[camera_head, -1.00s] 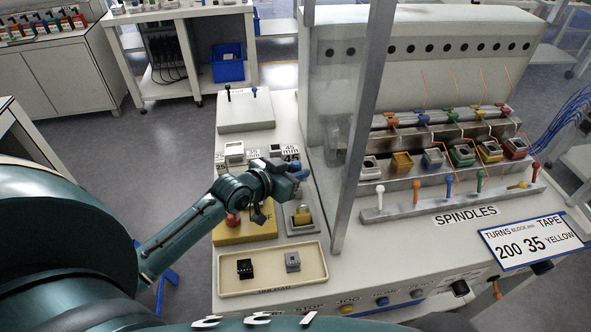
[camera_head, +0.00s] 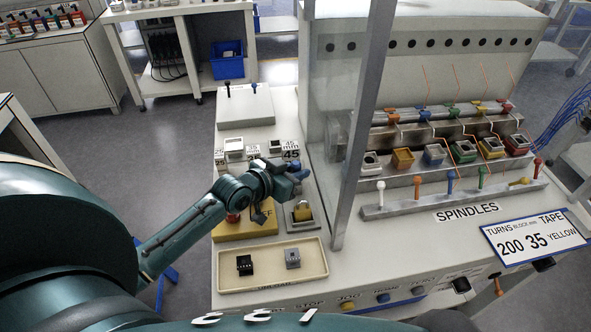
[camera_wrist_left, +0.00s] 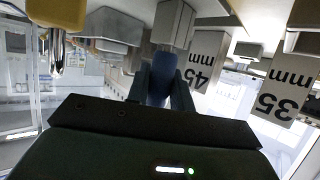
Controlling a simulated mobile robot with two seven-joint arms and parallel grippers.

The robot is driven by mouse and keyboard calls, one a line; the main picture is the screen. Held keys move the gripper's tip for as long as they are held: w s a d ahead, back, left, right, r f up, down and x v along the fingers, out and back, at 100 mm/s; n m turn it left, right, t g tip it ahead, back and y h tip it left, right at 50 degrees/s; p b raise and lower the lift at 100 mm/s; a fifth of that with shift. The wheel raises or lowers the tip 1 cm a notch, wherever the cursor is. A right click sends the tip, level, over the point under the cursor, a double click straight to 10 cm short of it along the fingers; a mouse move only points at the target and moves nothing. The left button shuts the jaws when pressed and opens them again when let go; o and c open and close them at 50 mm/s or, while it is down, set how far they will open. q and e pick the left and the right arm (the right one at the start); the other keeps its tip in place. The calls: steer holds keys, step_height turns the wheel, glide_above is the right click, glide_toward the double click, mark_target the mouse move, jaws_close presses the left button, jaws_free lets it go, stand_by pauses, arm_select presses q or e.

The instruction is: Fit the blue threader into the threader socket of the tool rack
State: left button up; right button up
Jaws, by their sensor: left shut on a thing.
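My left gripper (camera_head: 296,178) reaches over the left part of the bench, above the small stations. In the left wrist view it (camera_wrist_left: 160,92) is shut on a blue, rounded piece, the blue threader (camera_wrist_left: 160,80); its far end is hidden. A flat whitish block with a dark and a blue peg on top stands at the back left; it looks like the tool rack (camera_head: 245,108). The gripper is well in front of and to the right of it. I cannot make out which socket is the threader's. My right gripper is not in view.
A yellow block (camera_head: 303,208) sits on a grey plate just below the gripper. A cream tray (camera_head: 270,278) with two small blocks lies in front. Number-labelled blocks (camera_head: 234,147) stand behind. A grey post (camera_head: 362,130) rises to the right, before the spindle row.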

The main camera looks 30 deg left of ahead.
arm_select(q)
steer(key=shift+f+b, duration=0.3)
steer(key=shift+f, duration=0.15)
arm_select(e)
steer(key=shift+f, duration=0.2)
arm_select(q)
steer(key=o, duration=1)
steer(key=shift+o, duration=0.2)
steer(key=shift+s+a+r, duration=0.1)
steer(key=shift+s, duration=0.35)
steer(key=v, duration=1.1)
steer(key=shift+s+a, duration=0.15)
steer(key=shift+s, duration=0.05)
steer(key=shift+s+a+r, duration=0.1)
steer(key=shift+s+r, duration=0.15)
steer(key=shift+s, duration=0.1)
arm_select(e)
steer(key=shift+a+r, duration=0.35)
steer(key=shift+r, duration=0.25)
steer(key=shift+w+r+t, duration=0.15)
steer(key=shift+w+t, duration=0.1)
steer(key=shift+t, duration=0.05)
